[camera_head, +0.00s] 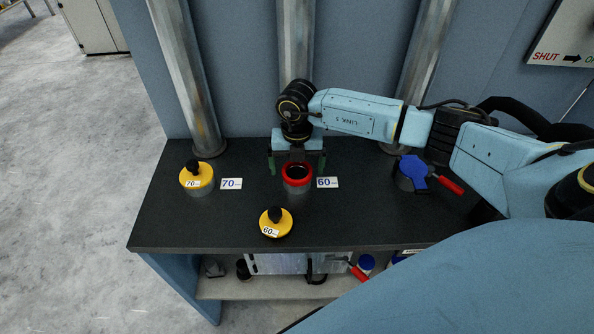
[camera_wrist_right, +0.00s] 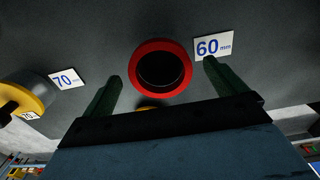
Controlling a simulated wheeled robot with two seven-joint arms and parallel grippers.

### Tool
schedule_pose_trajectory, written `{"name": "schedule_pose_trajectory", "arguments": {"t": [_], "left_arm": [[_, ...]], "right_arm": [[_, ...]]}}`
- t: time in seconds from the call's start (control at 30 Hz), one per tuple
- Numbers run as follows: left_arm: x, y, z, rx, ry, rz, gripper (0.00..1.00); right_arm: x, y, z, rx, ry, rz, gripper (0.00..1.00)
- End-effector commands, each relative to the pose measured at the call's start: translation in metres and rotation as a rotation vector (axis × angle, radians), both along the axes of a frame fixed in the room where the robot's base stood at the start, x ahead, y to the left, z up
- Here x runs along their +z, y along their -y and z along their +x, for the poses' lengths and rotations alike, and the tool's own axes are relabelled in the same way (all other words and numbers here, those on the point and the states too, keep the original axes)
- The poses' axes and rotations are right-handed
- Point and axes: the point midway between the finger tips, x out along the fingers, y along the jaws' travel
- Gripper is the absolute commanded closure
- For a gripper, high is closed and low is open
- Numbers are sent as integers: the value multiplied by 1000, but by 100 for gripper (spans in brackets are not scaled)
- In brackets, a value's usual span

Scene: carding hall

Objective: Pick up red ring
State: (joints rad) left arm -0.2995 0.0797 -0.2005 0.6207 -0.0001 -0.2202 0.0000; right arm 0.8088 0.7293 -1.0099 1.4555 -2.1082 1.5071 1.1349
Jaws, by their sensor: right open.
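The red ring (camera_head: 298,181) sits around the top of a dark round opening on the black bench, beside the 60 mm label. It shows whole in the right wrist view (camera_wrist_right: 161,45), with a dark hollow centre. My left gripper is not in view.
A yellow 70 mm plug (camera_head: 197,178) sits at the left, and a yellow 60 mm plug (camera_head: 276,224) stands in front of the ring. A blue clamp with a red handle (camera_head: 420,172) is at the right. Metal pipes (camera_head: 188,80) rise behind. A lower shelf (camera_head: 270,288) holds tools.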

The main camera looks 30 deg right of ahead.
Motion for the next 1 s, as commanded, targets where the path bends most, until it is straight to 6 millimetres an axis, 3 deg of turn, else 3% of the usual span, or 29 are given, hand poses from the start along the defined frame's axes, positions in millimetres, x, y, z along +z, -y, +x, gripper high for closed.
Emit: {"name": "schedule_pose_trajectory", "arguments": {"t": [0.27, 0.63, 1.0], "left_arm": [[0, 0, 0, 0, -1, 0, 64], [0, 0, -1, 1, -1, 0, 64], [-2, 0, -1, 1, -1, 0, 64]], "right_arm": [[-3, 0, 0, 1, 0, 0, 5], [-3, 0, 0, 1, 1, 1, 51], [1, -1, -1, 2, 1, 0, 52]]}}
